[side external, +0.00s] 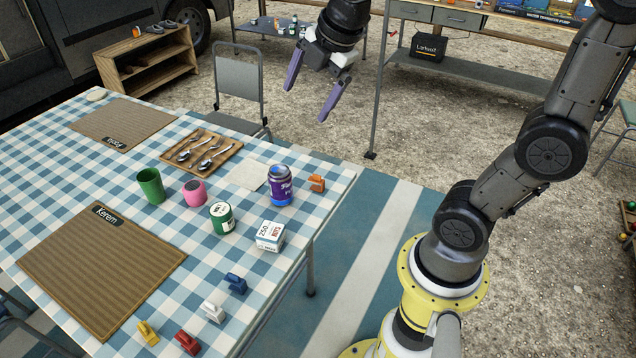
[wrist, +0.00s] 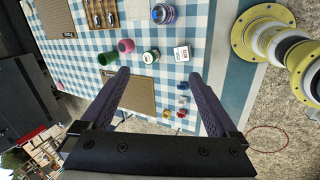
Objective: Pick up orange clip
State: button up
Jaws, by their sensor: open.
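The orange clip (side external: 316,183) stands near the right edge of the checked tablecloth, just right of a purple-labelled jar (side external: 281,186). I cannot make out the orange clip in the wrist view. My gripper (side external: 305,104) is high in the air, beyond the table's far right edge in the side view, well apart from the clip. Its two purple fingers are spread and empty. In the wrist view the open fingers (wrist: 159,74) point toward the table, with the jar (wrist: 163,13) at the top.
A green can (side external: 222,218) and a white box (side external: 270,236) stand near the clip. Blue (side external: 235,284), white (side external: 213,311), red (side external: 188,342) and yellow (side external: 147,332) clips line the near edge. A cutlery tray (side external: 228,154), green cup (side external: 151,186) and pink cup (side external: 194,192) sit farther left.

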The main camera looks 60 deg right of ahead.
jog(key=w+d+f+n+g, duration=0.1)
jog(key=w+d+f+n, duration=0.2)
jog(key=w+d+f, duration=0.25)
jog(key=g, duration=0.4)
send_over(316, 175)
jog(key=shift+y, duration=0.3)
jog(key=f, duration=2.5)
jog(key=shift+a, duration=0.3)
jog(key=shift+d+f, duration=0.2)
jog(key=shift+f, duration=1.15)
jog(key=shift+d+f, duration=0.2)
jog(key=shift+f, duration=1.1)
jog(key=c, duration=1.4)
